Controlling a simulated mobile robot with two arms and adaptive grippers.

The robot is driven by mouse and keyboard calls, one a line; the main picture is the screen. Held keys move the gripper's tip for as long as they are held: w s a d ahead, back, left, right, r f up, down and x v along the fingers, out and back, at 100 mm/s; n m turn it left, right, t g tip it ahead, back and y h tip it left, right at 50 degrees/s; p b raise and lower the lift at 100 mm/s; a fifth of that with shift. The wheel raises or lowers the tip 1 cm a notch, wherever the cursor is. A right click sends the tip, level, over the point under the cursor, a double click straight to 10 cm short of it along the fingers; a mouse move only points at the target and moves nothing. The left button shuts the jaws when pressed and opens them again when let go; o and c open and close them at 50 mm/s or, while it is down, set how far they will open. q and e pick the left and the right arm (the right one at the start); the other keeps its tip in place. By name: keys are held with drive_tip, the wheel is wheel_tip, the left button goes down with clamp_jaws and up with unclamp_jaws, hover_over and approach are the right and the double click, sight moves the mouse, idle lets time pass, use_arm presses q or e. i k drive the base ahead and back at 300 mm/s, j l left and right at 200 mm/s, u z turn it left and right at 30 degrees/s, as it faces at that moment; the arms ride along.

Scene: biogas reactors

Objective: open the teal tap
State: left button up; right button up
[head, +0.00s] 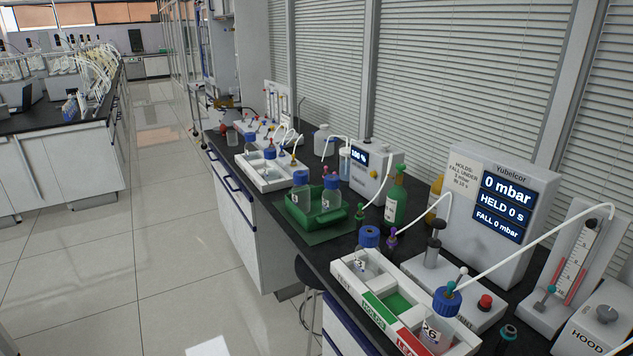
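A small teal tap (451,287) sits on the blue cap of a bottle marked 26 (433,333) at the front right of the bench. A small pale-topped tap or stem stands beside it on the same cap. A white tube (540,232) runs from near this cap to the flow meter (574,265) at the right. A second small teal knob (551,288) is on the flow meter's front. Whether the teal tap is open or closed is too small to tell. Neither of my grippers is in view.
Bottle 26 stands in a white tray (372,294) with green and red labelled sections. The Yubelcor pressure display (498,205) reads 0 mbar behind it. A green tray (293,216) with bottles stands farther left.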

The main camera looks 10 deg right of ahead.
sight(551, 287)
drive_tip(key=z, duration=1.75)
